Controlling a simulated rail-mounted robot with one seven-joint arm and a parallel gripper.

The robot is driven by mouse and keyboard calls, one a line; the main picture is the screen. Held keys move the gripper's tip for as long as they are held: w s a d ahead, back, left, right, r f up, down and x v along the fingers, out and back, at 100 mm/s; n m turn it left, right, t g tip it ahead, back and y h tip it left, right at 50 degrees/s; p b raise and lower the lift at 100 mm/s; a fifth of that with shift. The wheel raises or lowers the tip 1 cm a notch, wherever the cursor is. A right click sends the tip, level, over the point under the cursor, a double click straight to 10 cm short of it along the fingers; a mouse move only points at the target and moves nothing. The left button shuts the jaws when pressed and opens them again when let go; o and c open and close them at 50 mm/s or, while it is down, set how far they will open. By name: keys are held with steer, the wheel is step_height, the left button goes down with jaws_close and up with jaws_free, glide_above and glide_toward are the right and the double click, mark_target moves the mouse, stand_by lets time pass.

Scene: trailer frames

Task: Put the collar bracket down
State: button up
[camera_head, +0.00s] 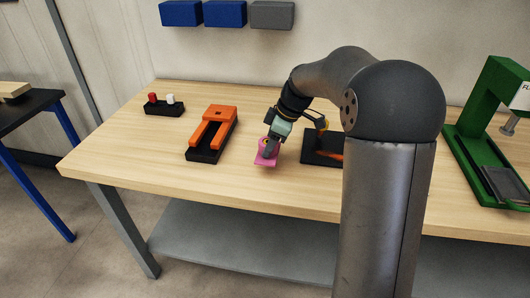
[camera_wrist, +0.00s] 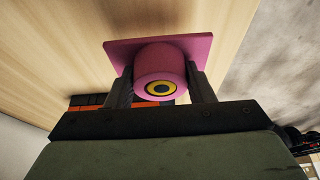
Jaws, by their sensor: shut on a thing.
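The pink collar bracket (camera_head: 266,158) is in my gripper (camera_head: 271,147), over the front middle of the wooden table (camera_head: 300,190). In the wrist view the bracket (camera_wrist: 160,58) shows a square plate with a round collar and a yellow ring with a dark centre. The two fingers of my gripper (camera_wrist: 160,88) stand on either side of the collar, shut on it. The plate lies beyond the fingertips. I cannot tell whether the plate touches the table or is just above it.
Left of my gripper is an orange fork-shaped part (camera_head: 213,128) on a black base. A black holder with red and white pegs (camera_head: 163,104) stands behind it. A black plate (camera_head: 322,146) is close on the right. A green machine (camera_head: 485,135) stands far right. The front left table is clear.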

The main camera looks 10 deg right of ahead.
steer(key=shift+w+a+f, duration=0.3)
steer(key=shift+w+f, duration=0.05)
steer(key=shift+f, duration=0.15)
steer(key=shift+w+a+f, duration=0.3)
steer(key=shift+f, duration=0.2)
steer(key=shift+w+f, duration=0.1)
steer(key=shift+f, duration=1.5)
steer(key=shift+f, duration=0.15)
steer(key=o, duration=1.3)
steer(key=shift+o, duration=0.2)
steer(key=v, duration=1.2)
steer(key=s+a+f+m+h, duration=0.1)
steer(key=s+a+f+m, duration=0.1)
steer(key=s, duration=0.8)
steer(key=s+a+f+m+g+h, duration=0.1)
steer(key=s+f+m, duration=0.3)
steer(key=s, duration=0.7)
steer(key=s+a+f+m+h, duration=0.2)
steer(key=s+f+m, duration=0.2)
steer(key=s, duration=0.6)
steer(key=m, duration=0.2)
steer(key=shift+s+a+m+g, duration=0.25)
steer(key=shift+a+m+g, duration=0.05)
steer(key=shift+m, duration=0.1)
